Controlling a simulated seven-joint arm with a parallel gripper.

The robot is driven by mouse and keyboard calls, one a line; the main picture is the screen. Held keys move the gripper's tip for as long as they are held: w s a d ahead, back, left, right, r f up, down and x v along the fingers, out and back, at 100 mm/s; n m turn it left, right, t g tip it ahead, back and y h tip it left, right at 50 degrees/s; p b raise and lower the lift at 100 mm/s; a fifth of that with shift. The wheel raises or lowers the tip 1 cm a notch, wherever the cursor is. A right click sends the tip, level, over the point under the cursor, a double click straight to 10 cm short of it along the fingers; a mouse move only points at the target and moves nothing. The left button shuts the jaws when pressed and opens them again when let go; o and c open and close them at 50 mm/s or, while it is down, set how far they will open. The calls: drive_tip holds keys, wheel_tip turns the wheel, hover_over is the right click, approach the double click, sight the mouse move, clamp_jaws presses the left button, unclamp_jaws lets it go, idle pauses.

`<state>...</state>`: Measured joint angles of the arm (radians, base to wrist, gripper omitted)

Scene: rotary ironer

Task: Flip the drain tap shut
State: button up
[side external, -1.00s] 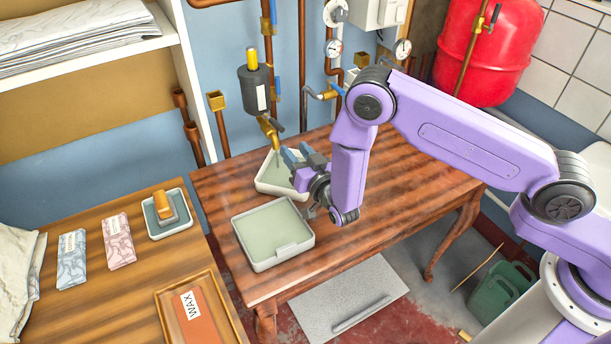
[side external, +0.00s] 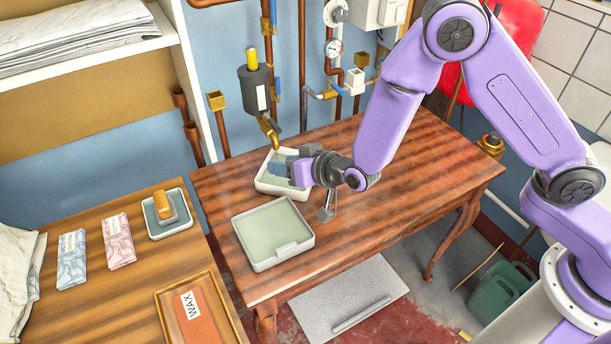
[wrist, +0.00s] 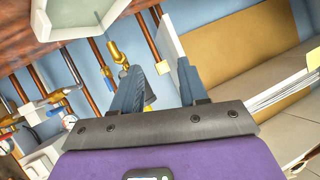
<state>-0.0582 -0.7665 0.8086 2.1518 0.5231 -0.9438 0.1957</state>
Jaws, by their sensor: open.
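The brass drain tap (side external: 270,131) hangs below the dark grey cylinder (side external: 255,90) on the back wall, above the rear pale tray (side external: 264,186). Its small dark lever (side external: 262,127) appears to lie on the left of the brass body; its exact angle is hard to tell. My gripper (side external: 279,166) is low over the rear tray, below the tap and apart from it, pointing left. In the wrist view my gripper (wrist: 158,76) is open, with its two blue-grey fingers apart. Brass fittings (wrist: 117,54) show beside one finger; part of a dark body is hidden behind that finger.
A front pale tray (side external: 273,232) stands on the wooden table (side external: 400,190), whose right half is clear. Copper pipes and a gauge (side external: 333,48) line the wall behind.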

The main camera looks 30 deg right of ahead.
drive_tip(key=s+r+n+g+y, duration=0.1)
drive_tip(key=s+r+n+g, duration=0.2)
drive_tip(key=s, duration=0.5)
drive_tip(key=shift+r+g, duration=0.15)
drive_tip(key=shift+g, duration=0.55)
drive_tip(key=shift+y, duration=0.3)
